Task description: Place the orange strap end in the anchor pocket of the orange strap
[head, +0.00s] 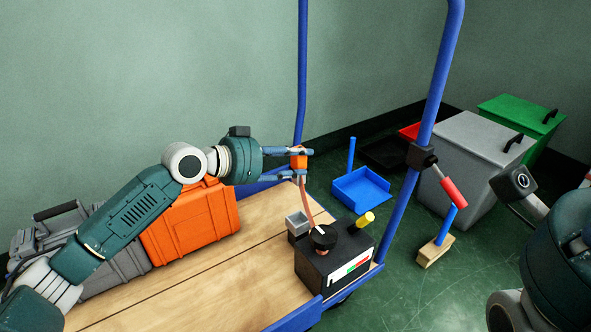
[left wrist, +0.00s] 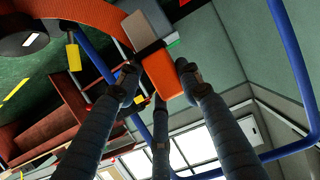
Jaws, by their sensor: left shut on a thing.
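My left gripper (head: 299,164) is shut on the orange strap end (head: 299,151), an orange block held above the cart's far edge. The strap end also shows between the fingers in the left wrist view (left wrist: 162,75). A thin orange strap (head: 308,203) hangs from it down to a black reel (head: 323,236) on a black box (head: 330,268). A small grey open-topped box (head: 297,223), which looks like the anchor pocket, stands beside the reel, below the held end. The end is apart from it. My right arm shows at the right edge, but its fingers do not.
The wooden cart deck (head: 190,290) carries an orange case (head: 190,222) and a grey case (head: 115,262). A blue dustpan (head: 362,190), a brush (head: 436,250) and bins (head: 470,160) stand beyond.

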